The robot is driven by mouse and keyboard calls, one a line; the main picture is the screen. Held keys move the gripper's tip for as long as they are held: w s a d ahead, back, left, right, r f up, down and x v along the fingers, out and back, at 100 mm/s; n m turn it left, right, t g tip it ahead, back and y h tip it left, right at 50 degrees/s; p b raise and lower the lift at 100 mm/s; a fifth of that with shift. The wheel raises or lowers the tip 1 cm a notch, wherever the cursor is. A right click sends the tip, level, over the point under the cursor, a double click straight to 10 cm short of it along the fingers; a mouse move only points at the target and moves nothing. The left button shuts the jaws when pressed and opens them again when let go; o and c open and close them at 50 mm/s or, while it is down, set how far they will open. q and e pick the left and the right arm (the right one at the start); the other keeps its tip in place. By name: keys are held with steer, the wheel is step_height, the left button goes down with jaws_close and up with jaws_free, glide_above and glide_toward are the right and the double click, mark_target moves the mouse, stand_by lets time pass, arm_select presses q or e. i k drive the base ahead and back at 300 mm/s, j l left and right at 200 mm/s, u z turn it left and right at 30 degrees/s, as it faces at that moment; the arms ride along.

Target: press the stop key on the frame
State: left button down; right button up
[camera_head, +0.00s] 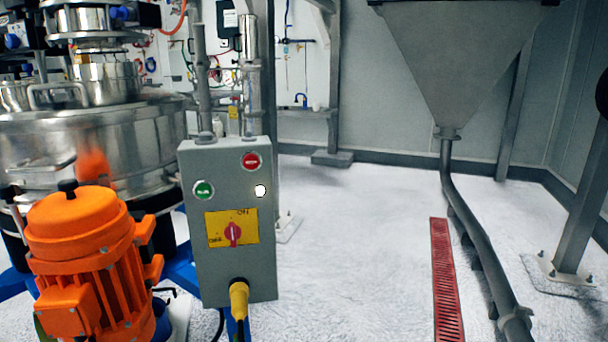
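A grey control box (236,275) stands upright left of the middle in the head view. A round red key (251,160) with a pale bar across it, which looks like the stop key, sits near the top right of its face. A green key (203,190) is lower on the left, and a small white round lamp (260,191) is on the right. Below them a red rotary switch (233,233) is mounted on a yellow plate (217,218). Neither of my grippers shows in this view.
An orange motor (85,250) and a steel sifter drum (70,145) stand close on the left. A yellow cable plug (239,298) leaves the box's bottom. A grey hopper (450,60) with a pipe (470,225) and a red floor grate (446,280) are right. Floor between is clear.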

mark_target(251, 161)
steer(key=l+u, duration=0.7)
steer(key=u, duration=0.2)
steer(key=k+l+u, duration=0.15)
steer(key=u, duration=0.3)
steer(key=l, duration=0.15)
